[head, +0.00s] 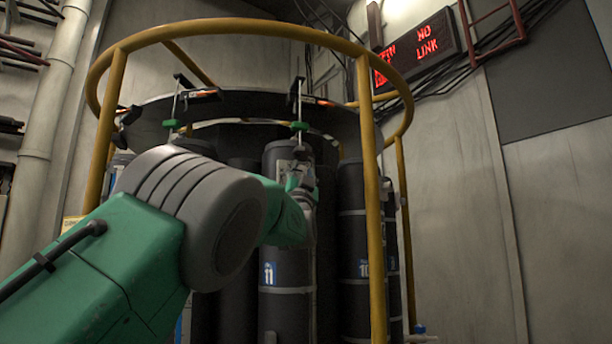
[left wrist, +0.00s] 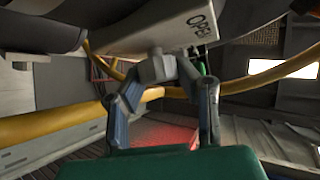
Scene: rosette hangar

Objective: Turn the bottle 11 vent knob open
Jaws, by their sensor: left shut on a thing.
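Bottle 11 (head: 287,312) is a tall black cylinder with a blue "11" label, standing upright in the yellow-railed rack in the head view. My left arm reaches in from the left, and my left gripper (head: 301,186) is at the upper front of this bottle, small and partly hidden by my wrist. The knob's angle is unclear. My right gripper is not in view.
A yellow rail (head: 372,200) with a post runs just right of bottle 11, and its hoop (head: 245,27) circles above. Bottle 10 (head: 355,226) stands to the right. Green fittings (head: 299,126) hang above. A red-lettered sign (head: 425,45) reads "NO LINK".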

